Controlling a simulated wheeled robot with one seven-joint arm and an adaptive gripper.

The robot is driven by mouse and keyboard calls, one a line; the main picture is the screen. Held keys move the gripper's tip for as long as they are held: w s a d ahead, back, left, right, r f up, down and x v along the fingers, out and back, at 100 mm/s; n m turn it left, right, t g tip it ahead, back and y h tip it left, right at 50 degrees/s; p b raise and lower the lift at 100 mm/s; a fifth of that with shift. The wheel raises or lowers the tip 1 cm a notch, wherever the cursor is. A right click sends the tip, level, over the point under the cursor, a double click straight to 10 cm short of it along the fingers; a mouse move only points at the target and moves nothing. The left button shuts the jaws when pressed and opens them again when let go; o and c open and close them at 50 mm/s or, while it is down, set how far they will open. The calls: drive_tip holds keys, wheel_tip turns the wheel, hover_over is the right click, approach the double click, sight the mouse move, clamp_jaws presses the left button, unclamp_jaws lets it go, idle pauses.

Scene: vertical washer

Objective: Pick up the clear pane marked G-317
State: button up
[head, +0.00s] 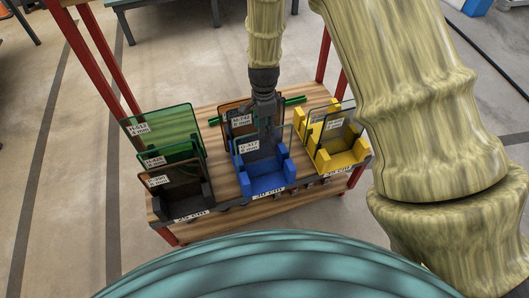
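A clear pane (283,140) stands in the front blue holder (266,182), at the middle of the wooden cart in the head view. Its small white label (249,146) seems to read G-317, though the print is tiny. My gripper (267,148) points down from above at this pane's upper part, over its middle, just right of the label. The fingers are dark and overlap the pane, so I cannot tell whether they touch it or are closed.
A bronze pane (227,112) with another label stands close behind. Green (165,124) and brown (175,182) panes stand at left. Yellow holders (345,158) with panes stand at right. Red posts (84,52) rise from the cart's corners.

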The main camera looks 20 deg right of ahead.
drive_tip(key=f, duration=0.3)
drive_tip(key=shift+w+a, duration=0.25)
drive_tip(key=shift+a, duration=0.05)
drive_tip(key=shift+s+d+f+p, duration=0.1)
drive_tip(key=shift+s+f+p, duration=0.05)
drive_tip(key=shift+f+p, duration=0.2)
drive_tip(key=f, duration=0.1)
drive_tip(key=f+p, duration=0.1)
drive_tip(key=f, duration=0.3)
drive_tip(key=shift+w+d+f+p, duration=0.1)
drive_tip(key=shift+w+d+p, duration=0.1)
drive_tip(key=shift+d+p, duration=0.15)
clamp_jaws()
